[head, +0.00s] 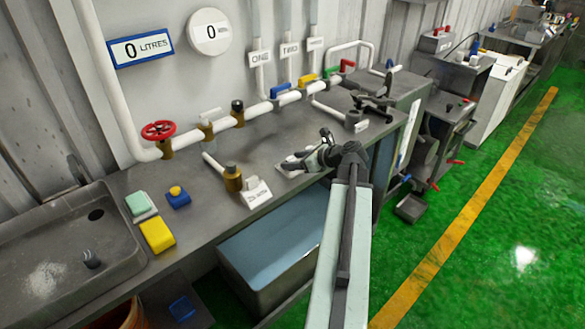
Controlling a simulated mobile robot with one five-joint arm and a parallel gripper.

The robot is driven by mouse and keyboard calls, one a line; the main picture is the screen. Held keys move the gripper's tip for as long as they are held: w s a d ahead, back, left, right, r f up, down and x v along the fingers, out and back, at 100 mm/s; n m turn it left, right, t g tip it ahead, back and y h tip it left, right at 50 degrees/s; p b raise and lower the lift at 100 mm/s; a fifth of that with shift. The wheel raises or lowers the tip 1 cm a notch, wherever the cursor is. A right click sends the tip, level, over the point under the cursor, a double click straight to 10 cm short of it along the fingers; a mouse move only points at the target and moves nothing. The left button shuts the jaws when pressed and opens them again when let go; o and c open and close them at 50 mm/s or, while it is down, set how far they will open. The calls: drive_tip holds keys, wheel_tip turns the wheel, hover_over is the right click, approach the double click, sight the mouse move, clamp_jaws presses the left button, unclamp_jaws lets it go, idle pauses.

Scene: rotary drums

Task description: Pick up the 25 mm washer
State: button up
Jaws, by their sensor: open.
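My gripper (296,162) is open above the bench top (215,218), at the end of my arm reaching in from the bottom. A short white pipe with a brass fitting (232,179) lies on the bench to the left of the gripper. A small white label (257,193) stands beside that fitting; its print looks like a size in mm but is too small to read surely. I cannot make out the 25 mm washer. My gripper and wrist hide part of the bench and a pale thing beneath them.
A white pipe with a red valve wheel (158,131) runs along the wall behind. A dark clamp-like tool (372,102) stands farther right. A water tank (272,250) is below the bench.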

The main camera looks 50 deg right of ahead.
drive_tip(key=shift+r, duration=0.1)
clamp_jaws()
drive_tip(key=shift+r, duration=0.1)
drive_tip(key=shift+r+p, duration=0.3)
drive_tip(key=shift+p, duration=0.2)
wheel_tip(320, 180, up, 3)
drive_tip(key=p, duration=0.3)
drive_tip(key=s+d, duration=0.3)
drive_tip(key=s, duration=0.4)
drive_tip(key=s+d+r+p, duration=0.1)
drive_tip(key=s+d, duration=0.1)
drive_tip(key=s, duration=0.6)
drive_tip(key=shift+d, duration=0.4)
